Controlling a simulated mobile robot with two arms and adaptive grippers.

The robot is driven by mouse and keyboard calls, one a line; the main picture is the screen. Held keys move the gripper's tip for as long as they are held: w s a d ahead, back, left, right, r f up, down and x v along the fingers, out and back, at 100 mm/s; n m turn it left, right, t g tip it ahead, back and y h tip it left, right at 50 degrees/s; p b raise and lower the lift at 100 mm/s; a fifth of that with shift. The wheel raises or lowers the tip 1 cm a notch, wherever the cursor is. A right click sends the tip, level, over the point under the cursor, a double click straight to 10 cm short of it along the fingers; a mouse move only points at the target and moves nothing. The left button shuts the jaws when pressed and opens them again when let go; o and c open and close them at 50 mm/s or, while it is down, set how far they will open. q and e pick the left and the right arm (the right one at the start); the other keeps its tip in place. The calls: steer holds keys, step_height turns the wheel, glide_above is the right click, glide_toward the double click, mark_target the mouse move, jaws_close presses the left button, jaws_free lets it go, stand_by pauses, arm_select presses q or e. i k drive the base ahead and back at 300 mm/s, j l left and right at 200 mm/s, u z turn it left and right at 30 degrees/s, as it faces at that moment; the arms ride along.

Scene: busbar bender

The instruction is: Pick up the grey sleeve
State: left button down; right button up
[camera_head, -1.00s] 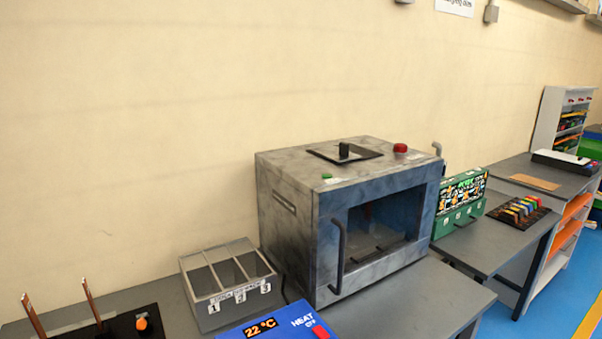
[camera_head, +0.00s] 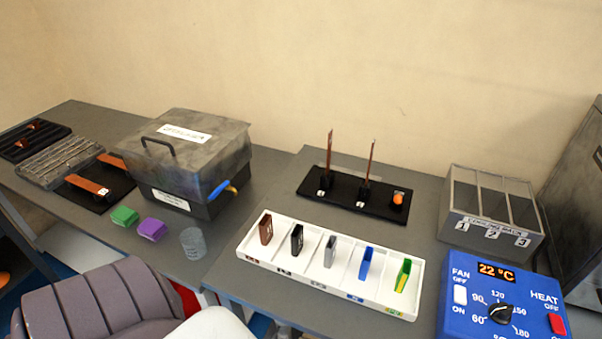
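The grey sleeve (camera_head: 330,251) stands upright in the middle compartment of a white tray (camera_head: 258,254) on the bench. A black sleeve (camera_head: 296,242) is to its left and a blue sleeve (camera_head: 365,263) to its right. A brown sleeve (camera_head: 265,228) is in the leftmost compartment and a green-and-yellow sleeve (camera_head: 403,274) in the rightmost one. Neither gripper is in view, and nothing touches the grey sleeve.
Behind the tray is a black stand (camera_head: 345,193) with two upright copper bars. A blue heater control box (camera_head: 480,310) and a three-slot bin (camera_head: 465,226) are at right. A lidded grey box (camera_head: 225,145) and a ribbed chair-like shape (camera_head: 95,305) are at left.

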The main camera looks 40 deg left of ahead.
mark_target(331, 245)
steer(key=l+u, duration=0.2)
steer(key=u, duration=1)
